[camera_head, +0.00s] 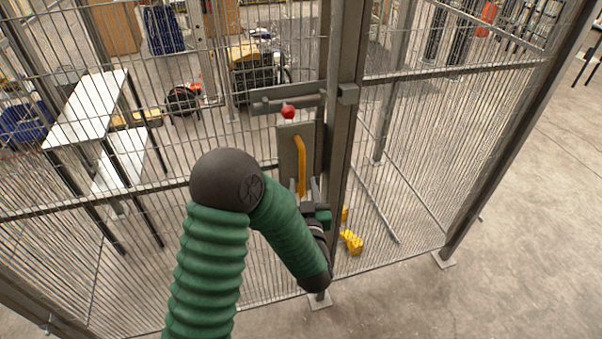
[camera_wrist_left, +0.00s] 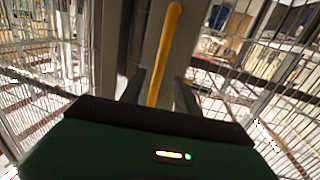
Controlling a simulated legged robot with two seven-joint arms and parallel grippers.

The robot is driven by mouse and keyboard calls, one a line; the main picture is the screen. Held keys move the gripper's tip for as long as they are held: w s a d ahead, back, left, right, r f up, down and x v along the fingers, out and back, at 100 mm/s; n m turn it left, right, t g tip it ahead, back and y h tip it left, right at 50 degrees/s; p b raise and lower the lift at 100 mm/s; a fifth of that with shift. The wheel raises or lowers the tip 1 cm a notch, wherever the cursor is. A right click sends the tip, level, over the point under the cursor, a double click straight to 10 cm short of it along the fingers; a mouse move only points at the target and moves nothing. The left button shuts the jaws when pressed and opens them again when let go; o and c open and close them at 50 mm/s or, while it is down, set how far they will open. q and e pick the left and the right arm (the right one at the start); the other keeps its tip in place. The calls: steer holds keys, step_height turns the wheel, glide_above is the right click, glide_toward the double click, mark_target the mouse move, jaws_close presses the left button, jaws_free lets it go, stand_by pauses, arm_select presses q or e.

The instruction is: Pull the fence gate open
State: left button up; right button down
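The fence gate (camera_head: 150,190) is a grey wire-mesh panel in a dark frame, and it looks closed against the post (camera_head: 345,120). A yellow handle (camera_head: 300,160) stands upright on a grey plate at the gate's edge. A grey latch bar (camera_head: 290,101) with a red knob (camera_head: 287,112) is above it. My left gripper (camera_head: 304,184) is at the handle's lower end. In the left wrist view its two fingers (camera_wrist_left: 158,92) are apart, one on each side of the yellow handle (camera_wrist_left: 167,50), with gaps visible. The right gripper is out of view.
More mesh fence (camera_head: 440,140) runs to the right of the post. Behind the gate are a white table (camera_head: 88,108) and other equipment. Yellow blocks (camera_head: 351,241) are low by the post. Bare concrete floor (camera_head: 480,290) lies at the lower right.

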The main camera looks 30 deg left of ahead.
mark_target(303, 174)
arm_select(q)
steer(key=x, duration=0.5)
steer(key=shift+w+p, duration=0.3)
steer(key=shift+w, duration=0.05)
steer(key=shift+a, duration=0.15)
jaws_close()
stand_by(0.9)
